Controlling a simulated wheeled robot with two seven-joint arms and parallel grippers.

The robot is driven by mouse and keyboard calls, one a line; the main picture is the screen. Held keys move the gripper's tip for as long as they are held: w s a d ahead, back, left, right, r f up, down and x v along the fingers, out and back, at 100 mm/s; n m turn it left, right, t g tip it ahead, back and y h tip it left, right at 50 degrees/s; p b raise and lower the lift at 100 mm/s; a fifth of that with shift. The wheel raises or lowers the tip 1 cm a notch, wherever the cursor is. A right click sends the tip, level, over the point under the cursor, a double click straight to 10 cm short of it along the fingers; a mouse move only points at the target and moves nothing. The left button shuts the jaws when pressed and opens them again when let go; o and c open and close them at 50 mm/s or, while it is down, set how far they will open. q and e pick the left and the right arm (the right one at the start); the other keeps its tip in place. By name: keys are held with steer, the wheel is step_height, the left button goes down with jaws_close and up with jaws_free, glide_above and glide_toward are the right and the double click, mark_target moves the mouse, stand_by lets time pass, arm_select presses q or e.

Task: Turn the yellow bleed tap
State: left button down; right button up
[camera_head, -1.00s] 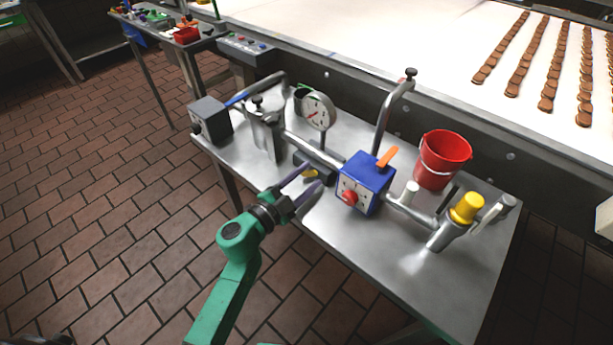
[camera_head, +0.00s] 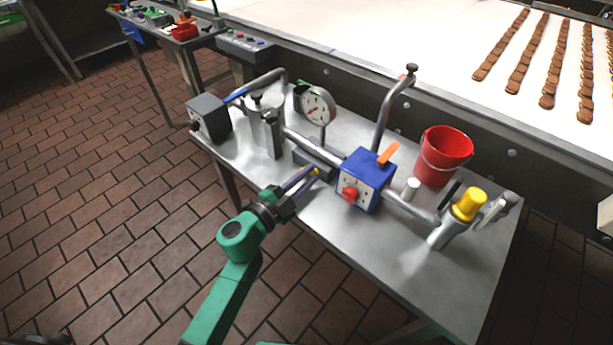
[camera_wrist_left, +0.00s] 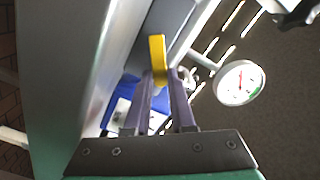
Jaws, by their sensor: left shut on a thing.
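The yellow bleed tap (camera_wrist_left: 157,58) shows in the left wrist view between the tips of my left gripper (camera_wrist_left: 161,84). Its flat yellow handle stands up past the purple fingers, which are shut on it. In the head view my left gripper (camera_head: 313,172) reaches in from the lower left to the pipe run, between the gauge and the blue box. Only a small yellow bit of the tap (camera_head: 317,170) shows there at the fingertips. My right gripper is not in view.
A dial gauge (camera_head: 318,105) stands just behind the tap. A blue box (camera_head: 366,180) with a red knob and orange lever is to the right. A red bucket (camera_head: 444,157) and a yellow-capped fitting (camera_head: 469,205) stand further right. The table's front (camera_head: 400,285) is clear.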

arm_select(q)
steer(key=shift+s+d+f+m+b, duration=0.1)
steer(key=shift+f+m+b, duration=0.3)
steer(key=shift+m, duration=0.45)
steer(key=shift+s+d+f+m+b, duration=0.1)
steer(key=shift+f+m+b, duration=0.15)
steer(key=shift+m+b, duration=0.5)
steer(key=shift+d+f+m+b, duration=0.1)
steer(key=shift+f+m+b, duration=0.25)
steer(key=shift+m, duration=0.65)
steer(key=c, duration=0.8)
jaws_free()
steer(key=shift+o, duration=0.2)
